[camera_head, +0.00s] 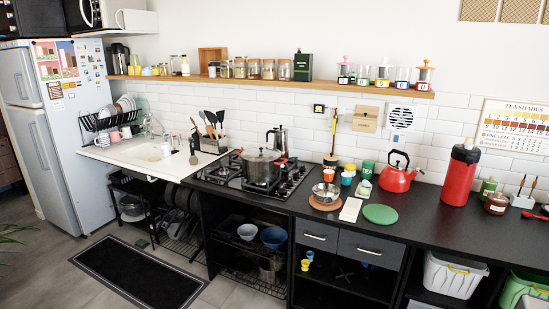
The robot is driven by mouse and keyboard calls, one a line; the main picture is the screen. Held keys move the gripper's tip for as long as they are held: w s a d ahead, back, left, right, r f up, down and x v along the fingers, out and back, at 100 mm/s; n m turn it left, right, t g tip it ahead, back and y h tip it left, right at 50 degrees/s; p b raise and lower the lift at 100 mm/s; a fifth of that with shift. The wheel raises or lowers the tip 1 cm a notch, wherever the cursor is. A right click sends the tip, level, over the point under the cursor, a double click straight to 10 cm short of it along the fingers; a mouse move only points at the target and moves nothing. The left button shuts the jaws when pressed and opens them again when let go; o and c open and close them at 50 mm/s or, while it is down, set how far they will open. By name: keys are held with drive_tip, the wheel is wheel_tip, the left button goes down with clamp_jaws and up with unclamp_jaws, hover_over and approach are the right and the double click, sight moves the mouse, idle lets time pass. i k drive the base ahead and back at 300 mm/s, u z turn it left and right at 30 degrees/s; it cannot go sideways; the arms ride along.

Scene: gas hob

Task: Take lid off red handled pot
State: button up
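A steel pot (261,173) with red handles stands on the black gas hob (230,182). Its lid (262,155) sits on top of the pot, with a dark knob in the middle. The red handles stick out at the pot's left and right sides. My gripper is not in view.
A moka pot (281,137) stands close behind the pot. A utensil holder (214,143) is to its left. To its right are a steel bowl (326,193), small cups, a green round mat (380,214) and a red kettle (399,177). The floor in front is mostly clear.

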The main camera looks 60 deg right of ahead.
sight(258, 153)
drive_tip(key=k, duration=0.2)
drive_tip(key=u, duration=0.3)
drive_tip(key=i, duration=2)
drive_tip(key=z, duration=0.7)
drive_tip(key=i, duration=0.55)
drive_tip(key=z, duration=0.8)
drive_tip(key=i, duration=0.6)
drive_tip(key=z, duration=0.35)
